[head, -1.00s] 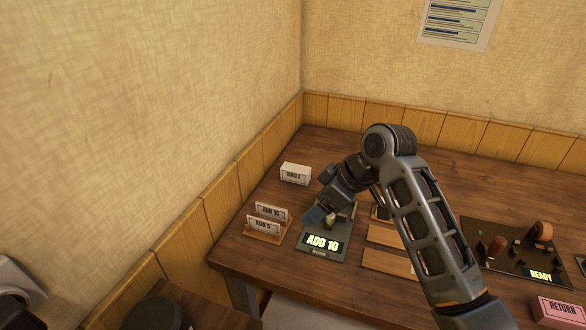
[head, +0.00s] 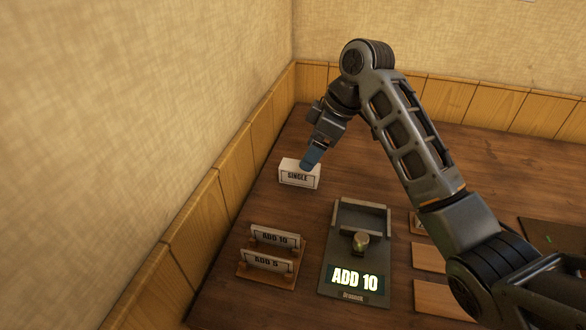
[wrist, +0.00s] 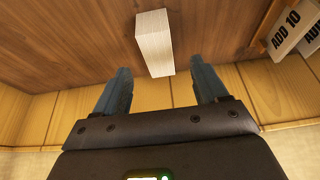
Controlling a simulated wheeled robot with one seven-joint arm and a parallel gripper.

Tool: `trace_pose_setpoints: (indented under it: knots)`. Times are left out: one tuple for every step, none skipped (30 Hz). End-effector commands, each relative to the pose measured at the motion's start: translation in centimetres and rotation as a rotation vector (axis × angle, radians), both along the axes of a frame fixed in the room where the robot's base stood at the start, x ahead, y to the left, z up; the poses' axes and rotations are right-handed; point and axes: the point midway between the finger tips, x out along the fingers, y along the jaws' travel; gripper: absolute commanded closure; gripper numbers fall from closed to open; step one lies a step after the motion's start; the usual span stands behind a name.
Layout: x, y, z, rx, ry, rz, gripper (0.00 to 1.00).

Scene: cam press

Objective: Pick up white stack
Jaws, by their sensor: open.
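A white stack (head: 299,177) labelled "SINGLE" on its front stands on the wooden table near the left wall. In the wrist view the white stack (wrist: 154,45) shows ahead of the fingers and roughly midway between them. My gripper (head: 308,160) is open, at the back right of the stack in the head view. The two fingers of my gripper (wrist: 160,80) are spread apart with nothing held between them. Whether a finger touches the stack cannot be told. One fingertip partly overlaps the stack's top right corner in the head view.
A wooden rack (head: 284,282) holds "ADD 10" and "ADD 5" cards in front of the stack. A dark device (head: 376,220) with a lit "ADD 10" display (head: 355,279) stands to the right. Wood panelling (head: 228,165) borders the table at left. The table behind the stack is clear.

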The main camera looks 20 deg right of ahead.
Motion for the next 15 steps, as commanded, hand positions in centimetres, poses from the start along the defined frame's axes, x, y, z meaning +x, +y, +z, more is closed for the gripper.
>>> trace_pose_setpoints:
  knots:
    - [0.0,0.1,-0.4,0.0,0.002,0.001,0.28]
    - [0.1,0.2,-0.7,0.0,0.002,0.001,0.28]
    - [0.2,0.4,-1.0,0.0,0.002,0.001,0.28]
    - [0.3,0.5,-1.3,0.001,0.003,0.001,0.28]
    - [0.4,0.6,-1.6,0.001,0.003,0.001,0.28]
    - [0.5,0.7,-2.0,0.001,0.003,0.002,0.28]
    - [0.5,0.8,-2.2,0.0,0.002,0.002,0.28]
    - [0.6,0.9,-2.4,0.0,0.002,0.002,0.28]
    - [0.7,0.9,-2.8,0.0,0.002,0.002,0.28]
    - [0.8,1.0,-3.1,0.0,0.002,0.001,0.28]
    - [1.0,1.1,-3.5,0.0,0.002,0.001,0.28]
    - [1.1,1.3,-4.0,-0.001,0.003,0.001,0.28]
    - [1.3,1.5,-4.5,-0.001,0.003,0.001,0.28]
    - [1.4,1.6,-4.9,-0.001,0.003,0.001,0.28]
    - [1.6,1.7,-5.4,-0.001,0.003,0.001,0.28]
